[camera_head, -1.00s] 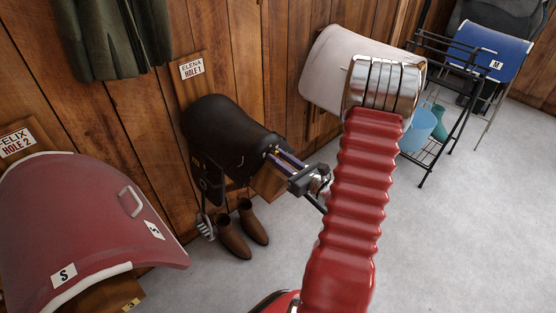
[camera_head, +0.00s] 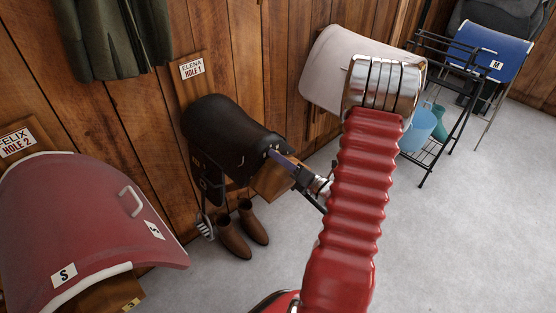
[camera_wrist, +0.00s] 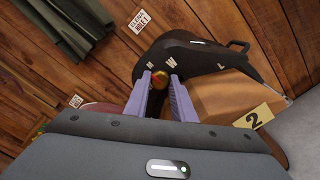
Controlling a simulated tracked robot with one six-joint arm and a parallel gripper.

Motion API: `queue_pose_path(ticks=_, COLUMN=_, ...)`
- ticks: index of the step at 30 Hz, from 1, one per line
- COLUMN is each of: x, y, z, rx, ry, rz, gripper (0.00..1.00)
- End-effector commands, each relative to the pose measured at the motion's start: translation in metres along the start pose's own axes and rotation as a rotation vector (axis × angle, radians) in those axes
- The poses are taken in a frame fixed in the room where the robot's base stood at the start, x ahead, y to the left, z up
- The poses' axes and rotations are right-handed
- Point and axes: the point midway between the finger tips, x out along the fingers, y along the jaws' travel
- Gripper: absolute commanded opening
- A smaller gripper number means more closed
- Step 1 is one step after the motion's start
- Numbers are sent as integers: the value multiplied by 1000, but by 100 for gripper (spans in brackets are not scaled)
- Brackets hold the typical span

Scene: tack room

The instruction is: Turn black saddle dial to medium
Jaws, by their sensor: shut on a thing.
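The black saddle (camera_head: 222,125) hangs on the wooden wall in the head view, and its dark end fills the upper middle of the wrist view (camera_wrist: 195,58). A small red and gold dial (camera_wrist: 160,80) is on that end. My gripper (camera_wrist: 161,88) has its purple fingers on both sides of the dial, shut on it. It also shows in the head view (camera_head: 273,156), meeting the saddle's near end. Pale letters stand around the dial; one looks like an L, but the pointer's setting cannot be read. The fingers hide part of the dial.
A red saddle pad (camera_head: 85,215) is at the left and a white one (camera_head: 335,70) behind my arm. Brown boots (camera_head: 233,240) stand below the black saddle. A black rack (camera_head: 455,110) and a blue pad (camera_head: 490,50) are at the right. Grey floor is clear at the right.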

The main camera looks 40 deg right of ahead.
Motion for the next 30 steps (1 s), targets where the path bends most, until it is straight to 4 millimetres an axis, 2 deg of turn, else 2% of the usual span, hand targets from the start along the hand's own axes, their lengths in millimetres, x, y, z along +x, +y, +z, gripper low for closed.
queue_pose_path(ticks=8, x=0, y=-2, z=2, rx=102, ry=-5, rz=-5, gripper=1)
queue_pose_path(ticks=22, x=-1, y=-2, z=2, rx=117, ry=-6, rz=-7, gripper=1)
queue_pose_path(ticks=23, x=-1, y=-2, z=2, rx=117, ry=-6, rz=-7, gripper=25)
queue_pose_path(ticks=30, x=0, y=-1, z=1, rx=117, ry=-4, rz=-4, gripper=41)
